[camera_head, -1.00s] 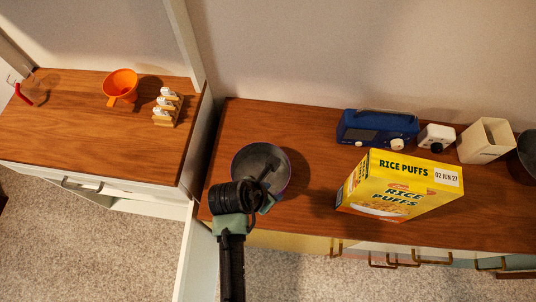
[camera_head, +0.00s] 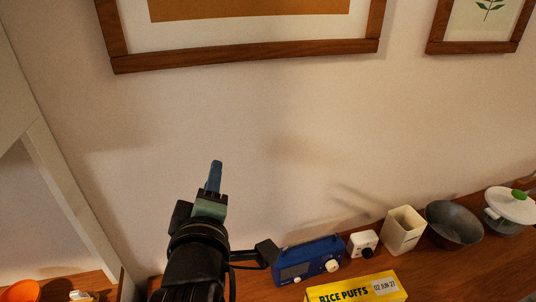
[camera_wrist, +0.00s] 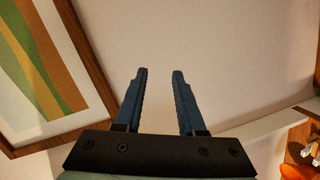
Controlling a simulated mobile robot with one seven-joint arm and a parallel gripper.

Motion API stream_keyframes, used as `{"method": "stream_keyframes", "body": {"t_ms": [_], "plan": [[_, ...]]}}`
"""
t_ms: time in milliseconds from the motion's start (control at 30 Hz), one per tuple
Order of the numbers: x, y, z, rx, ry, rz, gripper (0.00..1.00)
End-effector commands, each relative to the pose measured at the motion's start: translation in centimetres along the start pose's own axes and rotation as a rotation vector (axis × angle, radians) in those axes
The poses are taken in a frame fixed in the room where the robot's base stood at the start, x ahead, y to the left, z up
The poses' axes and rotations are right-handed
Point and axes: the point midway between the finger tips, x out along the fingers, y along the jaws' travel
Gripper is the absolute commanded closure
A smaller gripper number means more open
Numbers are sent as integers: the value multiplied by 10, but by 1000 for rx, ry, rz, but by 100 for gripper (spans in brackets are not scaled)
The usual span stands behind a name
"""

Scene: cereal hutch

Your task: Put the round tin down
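My gripper (camera_head: 216,166) is raised in front of the bare wall, pointing up in the head view. In the wrist view its two blue fingers (camera_wrist: 160,74) stand apart with nothing between them, only wall behind. No round tin shows in either view now. The part of the counter (camera_head: 465,273) below my arm is out of frame or hidden by the arm.
On the counter are a yellow cereal box (camera_head: 355,291), a blue radio (camera_head: 308,260), a small white timer (camera_head: 362,243), a cream square container (camera_head: 403,231), a dark bowl (camera_head: 454,223) and a lidded pot (camera_head: 509,208). A framed picture (camera_head: 250,54) hangs above.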

Motion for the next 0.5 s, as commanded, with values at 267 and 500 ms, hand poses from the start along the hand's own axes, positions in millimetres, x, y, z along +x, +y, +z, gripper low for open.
{"method": "stream_keyframes", "body": {"t_ms": [267, 500], "plan": [[-102, 233, -27, 752, 417, 521, 61], [-184, 306, -37, 1028, 747, 650, 61]]}}
